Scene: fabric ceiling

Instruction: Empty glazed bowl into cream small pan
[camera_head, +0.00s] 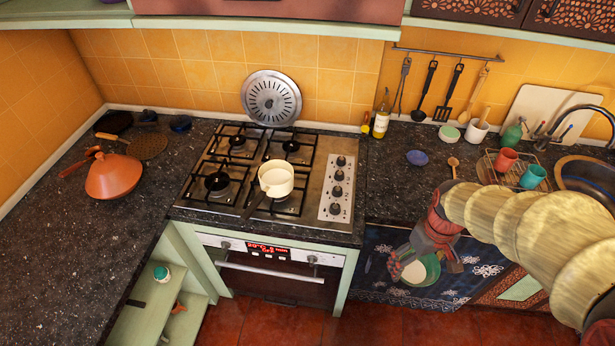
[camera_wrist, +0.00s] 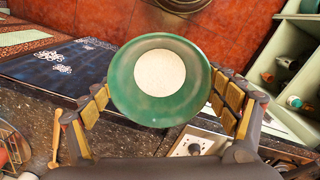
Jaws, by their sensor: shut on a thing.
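The green glazed bowl (camera_wrist: 126,88) is held between the two fingers of my gripper (camera_wrist: 160,98). In the wrist view its open side faces the camera, and a round pale speckled patch fills its middle; I cannot tell whether that is contents or the bowl's inside. In the head view the bowl (camera_head: 432,268) hangs in front of the counter's front edge, right of the oven, with my gripper (camera_head: 414,264) shut on it. The cream small pan (camera_head: 276,180) stands upright on the stove's front right burner, left of my gripper and apart from it. Its dark handle points toward the front left.
The stove (camera_head: 210,190) has knobs on its right side. A terracotta tagine (camera_head: 113,177) sits on the left counter. A dish rack with a red cup (camera_head: 506,159) and a teal cup (camera_head: 533,176) stands behind my arm.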

